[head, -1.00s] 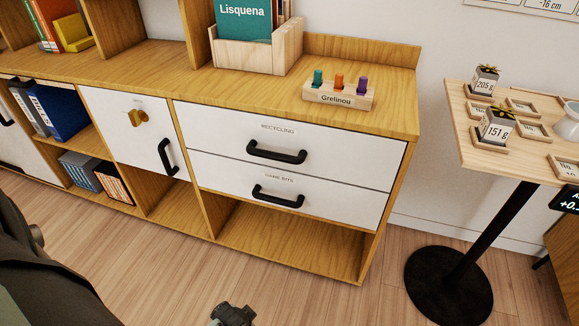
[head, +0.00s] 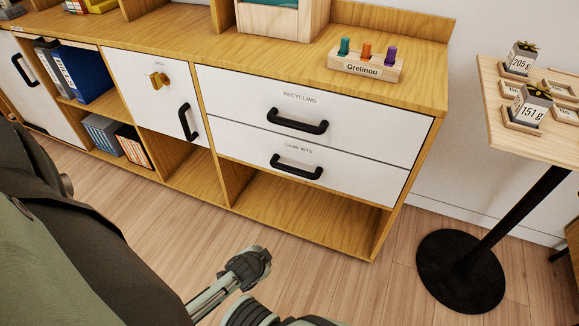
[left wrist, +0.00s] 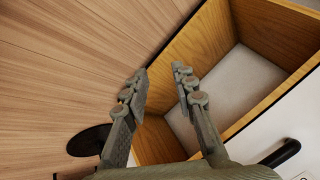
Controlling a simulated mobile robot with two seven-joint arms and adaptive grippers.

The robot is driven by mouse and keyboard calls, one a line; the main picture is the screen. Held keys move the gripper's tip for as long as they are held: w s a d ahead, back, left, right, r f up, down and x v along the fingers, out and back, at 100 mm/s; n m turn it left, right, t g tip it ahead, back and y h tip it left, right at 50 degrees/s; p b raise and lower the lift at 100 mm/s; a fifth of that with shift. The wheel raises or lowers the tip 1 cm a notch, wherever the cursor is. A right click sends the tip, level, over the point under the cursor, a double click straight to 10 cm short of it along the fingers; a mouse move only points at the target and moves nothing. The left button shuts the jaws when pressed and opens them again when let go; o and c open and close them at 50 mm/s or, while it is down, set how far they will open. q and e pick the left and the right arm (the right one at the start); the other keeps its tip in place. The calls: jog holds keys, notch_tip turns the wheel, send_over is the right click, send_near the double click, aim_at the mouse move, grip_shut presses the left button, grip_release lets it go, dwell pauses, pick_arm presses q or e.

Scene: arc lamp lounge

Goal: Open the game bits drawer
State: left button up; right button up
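The game bits drawer (head: 265,157) is the lower of two stacked white drawers in the wooden cabinet. Its front is flush and looks closed. Its black bar handle (head: 297,168) is in full view; a black handle (left wrist: 279,153) also shows at the lower right of the left wrist view. My left gripper (head: 247,268) is low in front of the cabinet, apart from the handle. In the left wrist view its two fingers (left wrist: 160,75) are spread with nothing between them. My right gripper is not in view.
The closed recycling drawer (head: 320,108) sits directly above. An open compartment (head: 305,208) lies below the drawers. A small table (head: 525,140) with weighted boxes stands at the right on a round black base (head: 460,271). The wood floor (head: 350,285) before the cabinet is clear.

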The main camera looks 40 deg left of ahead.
pick_arm(q)
jog(key=w+a+r+m+t+y+b, duration=0.2)
jog(key=w+a+r+m+t, duration=0.25)
jog(key=w+r, duration=0.45)
jog(key=m+t+h+b, duration=0.1)
jog(key=m+t, duration=0.4)
jog(key=m, duration=0.2)
send_near(289, 171)
jog(key=w, duration=0.3)
jog(key=x, duration=0.8)
jog(key=shift+a+f, duration=0.3)
jog(key=shift+f, duration=0.05)
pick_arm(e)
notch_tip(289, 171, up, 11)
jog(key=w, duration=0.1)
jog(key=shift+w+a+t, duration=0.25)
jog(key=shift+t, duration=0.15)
pick_arm(q)
jog(key=shift+s, duration=0.1)
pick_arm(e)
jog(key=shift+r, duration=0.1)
pick_arm(q)
grip_shut()
